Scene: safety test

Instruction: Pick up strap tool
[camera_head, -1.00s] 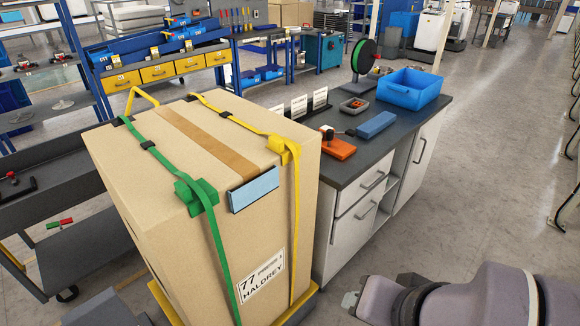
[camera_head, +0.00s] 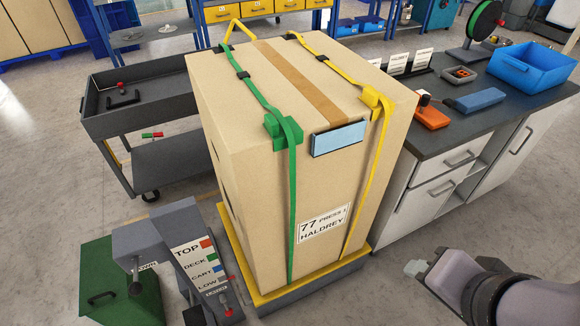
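Nothing in view is marked as the strap tool, and I cannot tell which item it is. On the dark counter lies an orange block-like item (camera_head: 432,117) with a dark knob at its left end. A blue-grey bar (camera_head: 480,100) lies to its right. In the top tray of the grey cart is a black handle-like item (camera_head: 123,100) with a red knob. A small red and green item (camera_head: 152,135) lies on the cart's lower shelf. My gripper (camera_head: 415,268) is at the lower right, in front of the counter and apart from all of these; its fingers are unclear.
A tall carton (camera_head: 250,190) with green and yellow straps stands on a yellow-edged base (camera_head: 310,284). A labelled stand (camera_head: 190,262) and green box (camera_head: 130,265) are at lower left. The counter (camera_head: 425,150) holds a blue bin (camera_head: 531,68). Floor is open at far left.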

